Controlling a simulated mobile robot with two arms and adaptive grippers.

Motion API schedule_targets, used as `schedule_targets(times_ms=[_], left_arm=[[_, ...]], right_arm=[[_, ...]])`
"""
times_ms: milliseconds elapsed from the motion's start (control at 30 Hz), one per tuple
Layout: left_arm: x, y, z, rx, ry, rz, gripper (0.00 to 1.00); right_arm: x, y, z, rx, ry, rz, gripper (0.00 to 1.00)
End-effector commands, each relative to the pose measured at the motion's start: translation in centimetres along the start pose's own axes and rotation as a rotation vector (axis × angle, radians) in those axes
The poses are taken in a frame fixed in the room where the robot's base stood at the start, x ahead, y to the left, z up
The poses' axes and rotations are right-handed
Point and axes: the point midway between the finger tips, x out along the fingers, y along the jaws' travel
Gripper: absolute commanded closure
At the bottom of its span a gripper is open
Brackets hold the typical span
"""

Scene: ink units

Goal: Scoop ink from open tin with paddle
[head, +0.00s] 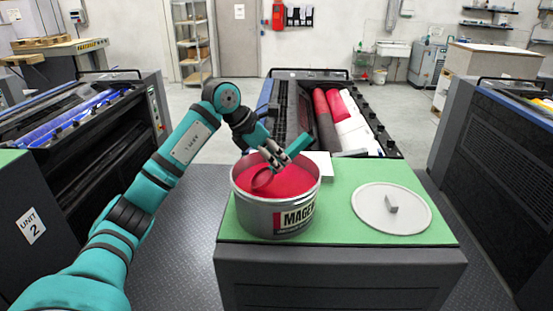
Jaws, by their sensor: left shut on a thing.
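An open metal tin (258,215) with a label reading "MAGE..." stands on a green-topped cabinet. Red-magenta ink (297,182) fills it to near the rim. My left arm reaches in from the left, and my left gripper (272,158) is over the tin, pointing down. It is shut on the paddle (262,180), whose reddish, ink-coloured end is at the ink surface. How deep the paddle sits in the ink I cannot tell. My right gripper is not in view.
The round grey lid (372,222) with a small block handle lies flat right of the tin. The green top (345,249) is otherwise mostly clear. A white card (320,163) lies behind the tin. An ink unit with red and white rollers (342,122) stands beyond.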

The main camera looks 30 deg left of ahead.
Motion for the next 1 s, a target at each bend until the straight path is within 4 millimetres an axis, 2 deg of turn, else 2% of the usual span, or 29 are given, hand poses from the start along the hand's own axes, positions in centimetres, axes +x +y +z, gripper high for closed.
schedule_targets(times_ms=[100, 800, 1000], left_arm=[[-1.5, -0.1, 1.1, 0.000, -0.003, 0.001, 1.00], [-7.1, -0.4, 5.1, -0.001, -0.001, 0.001, 1.00], [-7.4, -0.4, 5.3, -0.001, -0.001, 0.000, 1.00]], right_arm=[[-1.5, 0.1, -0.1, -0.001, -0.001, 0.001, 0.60], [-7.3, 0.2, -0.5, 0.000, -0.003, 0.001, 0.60], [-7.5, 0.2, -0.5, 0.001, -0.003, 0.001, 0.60]])
